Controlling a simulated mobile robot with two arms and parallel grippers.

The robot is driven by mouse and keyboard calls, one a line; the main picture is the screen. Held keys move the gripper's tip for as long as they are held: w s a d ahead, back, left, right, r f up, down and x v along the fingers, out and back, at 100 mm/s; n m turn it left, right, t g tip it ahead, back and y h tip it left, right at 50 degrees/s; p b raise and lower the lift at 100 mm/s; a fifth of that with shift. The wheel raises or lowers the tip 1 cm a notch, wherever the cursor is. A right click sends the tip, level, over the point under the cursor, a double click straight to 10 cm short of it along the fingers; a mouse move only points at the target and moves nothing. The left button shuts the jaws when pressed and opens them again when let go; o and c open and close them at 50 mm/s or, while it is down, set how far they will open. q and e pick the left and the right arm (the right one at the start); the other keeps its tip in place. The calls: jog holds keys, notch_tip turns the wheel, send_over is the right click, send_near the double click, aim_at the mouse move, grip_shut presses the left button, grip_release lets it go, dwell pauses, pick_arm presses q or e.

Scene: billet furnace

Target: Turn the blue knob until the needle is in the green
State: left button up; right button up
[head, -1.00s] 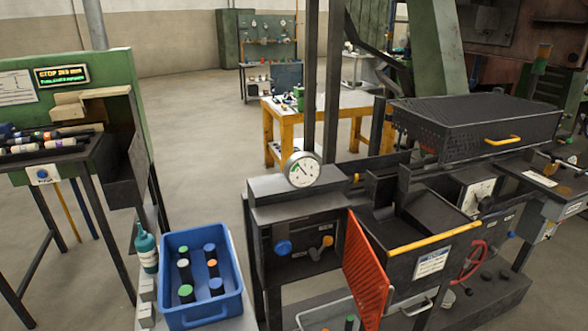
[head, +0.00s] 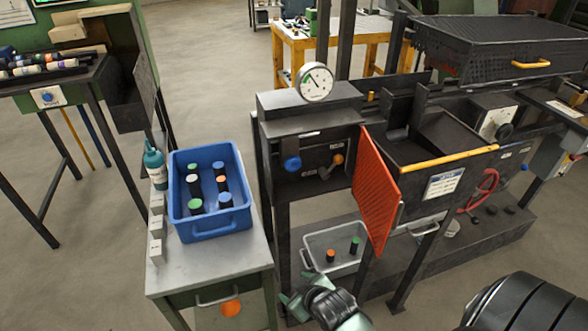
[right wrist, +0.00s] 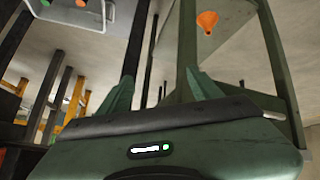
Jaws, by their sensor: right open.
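The blue knob (head: 292,164) is on the dark front panel of the furnace bench, left of an orange-tipped lever (head: 337,159). The round white gauge (head: 316,82) stands on top of the bench, above the panel. Its dark needle points to the upper left; the dial is too small to tell whether the needle lies in the green. My right gripper (head: 291,290) is open and empty, low in the head view, well below the knob and apart from it. Its two green fingers also show spread in the right wrist view (right wrist: 163,92). My left gripper is not in view.
A tilted red grille (head: 376,190) juts out right of the panel. A grey bin (head: 318,240) with small cylinders sits below. A blue crate (head: 232,222) and a teal bottle (head: 155,168) stand on the left table (head: 210,262). Floor shows between that table and the bench.

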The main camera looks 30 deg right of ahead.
notch_tip(320, 180, up, 10)
jog(key=w+d+t, duration=0.1)
jog(key=w+t, duration=0.1)
jog(key=n+t+h, duration=0.1)
jog(key=t+h, duration=0.3)
jog(key=t, duration=0.3)
send_near(294, 166)
jog(key=w, duration=0.3)
jog(key=x, duration=0.7)
jog(key=shift+d, duration=0.4)
